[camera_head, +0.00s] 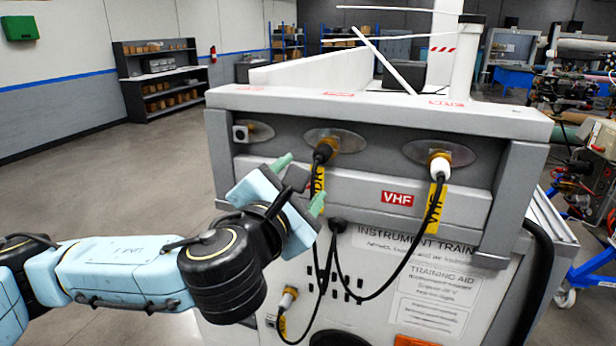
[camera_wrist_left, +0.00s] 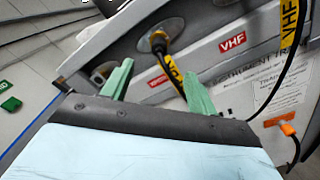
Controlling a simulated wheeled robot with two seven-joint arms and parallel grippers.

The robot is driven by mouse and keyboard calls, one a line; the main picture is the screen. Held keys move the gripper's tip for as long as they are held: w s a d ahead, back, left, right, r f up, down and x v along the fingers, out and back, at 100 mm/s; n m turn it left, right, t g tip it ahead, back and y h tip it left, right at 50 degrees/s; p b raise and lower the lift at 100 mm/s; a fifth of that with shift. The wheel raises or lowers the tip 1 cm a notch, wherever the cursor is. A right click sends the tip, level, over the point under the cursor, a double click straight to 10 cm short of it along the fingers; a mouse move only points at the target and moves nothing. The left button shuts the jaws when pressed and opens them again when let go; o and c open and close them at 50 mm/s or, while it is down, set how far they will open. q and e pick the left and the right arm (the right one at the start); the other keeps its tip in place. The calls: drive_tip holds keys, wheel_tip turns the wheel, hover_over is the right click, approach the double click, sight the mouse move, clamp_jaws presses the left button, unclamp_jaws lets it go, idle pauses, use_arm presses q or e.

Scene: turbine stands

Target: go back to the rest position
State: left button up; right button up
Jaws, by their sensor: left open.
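My left gripper (camera_head: 300,182) is in front of the left part of the grey and white turbine stand (camera_head: 370,105). Its two green fingers are spread apart with nothing between them, as the left wrist view (camera_wrist_left: 158,88) also shows. A black plug (camera_head: 323,152) sits in the middle socket, just right of the upper finger, with a yellow tag on its cable. A white plug (camera_head: 440,166) sits in the right socket with a yellow VHF tag (camera_head: 433,208). The left socket (camera_head: 243,133) has no cable in it. My right gripper is not in view.
Black cables (camera_head: 385,285) loop down the front panel. Open floor (camera_head: 130,185) lies to the left. A black shelf (camera_head: 165,80) stands at the back, and machinery (camera_head: 590,130) crowds the right.

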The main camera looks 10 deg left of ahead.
use_arm(q)
drive_tip(key=s+f+n+g, duration=0.4)
drive_tip(key=f+n, duration=0.6)
drive_tip(key=n, duration=0.2)
drive_tip(key=s+f+n+g, duration=0.3)
drive_tip(key=s+f+n, duration=0.1)
drive_tip(key=f+n, duration=0.7)
drive_tip(key=s+a+f+n+g+y, duration=0.1)
drive_tip(key=s+a+f+n+g, duration=0.35)
drive_tip(key=s+f+n, duration=0.55)
drive_tip(key=s+a+f+n+g+y, duration=0.1)
drive_tip(key=s+a+f+n+g, duration=0.2)
drive_tip(key=s+a+f+n, duration=0.55)
wheel_tip(320, 180, down, 30)
drive_tip(key=s+d+n+b, duration=0.1)
drive_tip(key=d+n+b, duration=0.2)
drive_tip(key=b, duration=0.6)
drive_tip(key=s+a+f+g+b, duration=0.1)
drive_tip(key=s+f+b, duration=0.3)
drive_tip(key=s+f, duration=0.4)
drive_tip(key=s+a+f+g+b, duration=0.1)
drive_tip(key=s+a+f+b, duration=0.1)
drive_tip(key=s+f+b, duration=0.3)
drive_tip(key=s+f, duration=0.4)
drive_tip(key=f, duration=0.7)
drive_tip(key=shift+f, duration=0.2)
